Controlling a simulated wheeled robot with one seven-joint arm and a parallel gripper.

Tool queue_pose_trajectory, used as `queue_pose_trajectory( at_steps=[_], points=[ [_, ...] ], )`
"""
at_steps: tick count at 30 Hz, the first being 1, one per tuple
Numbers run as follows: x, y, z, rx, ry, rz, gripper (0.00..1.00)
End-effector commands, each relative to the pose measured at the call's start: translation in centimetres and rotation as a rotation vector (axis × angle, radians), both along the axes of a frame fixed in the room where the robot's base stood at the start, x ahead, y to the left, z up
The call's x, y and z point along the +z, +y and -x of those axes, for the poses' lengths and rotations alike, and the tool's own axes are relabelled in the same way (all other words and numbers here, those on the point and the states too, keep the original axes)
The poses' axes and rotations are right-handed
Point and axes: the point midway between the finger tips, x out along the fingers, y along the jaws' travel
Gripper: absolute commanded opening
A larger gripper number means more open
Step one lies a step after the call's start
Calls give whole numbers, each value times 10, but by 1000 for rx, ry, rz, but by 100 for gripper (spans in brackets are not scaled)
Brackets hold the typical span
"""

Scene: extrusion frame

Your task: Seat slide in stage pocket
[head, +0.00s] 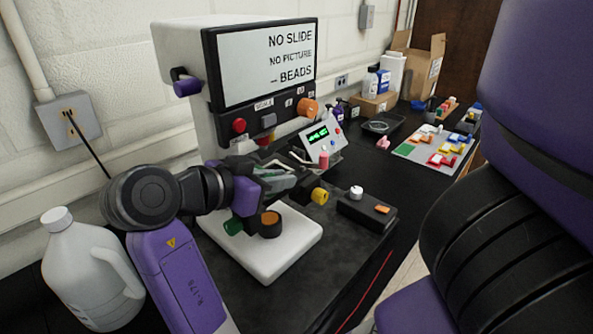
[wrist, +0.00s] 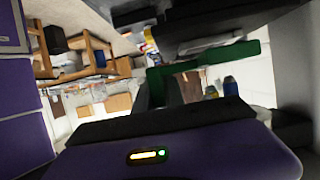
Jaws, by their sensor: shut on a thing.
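The microscope (head: 262,70) is a tall white and black instrument with a white base and a screen reading "NO SLIDE NO PICTURE – BEADS". My gripper (head: 287,178) reaches in from the left at stage height, under the front panel. It is shut on a thin, pale, partly see-through piece, which appears to be the slide (head: 279,184). In the wrist view a flat dark green piece (wrist: 210,64) lies across the middle, ahead of my purple gripper body; I cannot tell what it is. The stage pocket is hidden behind my gripper, so I cannot tell how the slide lies to it.
A white jug (head: 88,268) stands at the front left beside my arm. A black control box (head: 366,211) with a white knob sits right of the microscope base. A small display box (head: 322,136) and a board of coloured blocks (head: 436,147) stand farther back.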

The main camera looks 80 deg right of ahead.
Motion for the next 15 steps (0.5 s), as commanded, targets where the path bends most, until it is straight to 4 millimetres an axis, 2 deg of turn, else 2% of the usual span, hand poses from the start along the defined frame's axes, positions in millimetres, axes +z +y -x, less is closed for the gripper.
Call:
queue_pose_trajectory(
  at_steps=[5, 12, 15],
  points=[
    [0, -11, 7, -2, 1, 0, 0],
    [1, -44, 28, -4, -1, 0, 0],
    [-14, -45, 27, 0, 1, 0, 0]
  ],
)
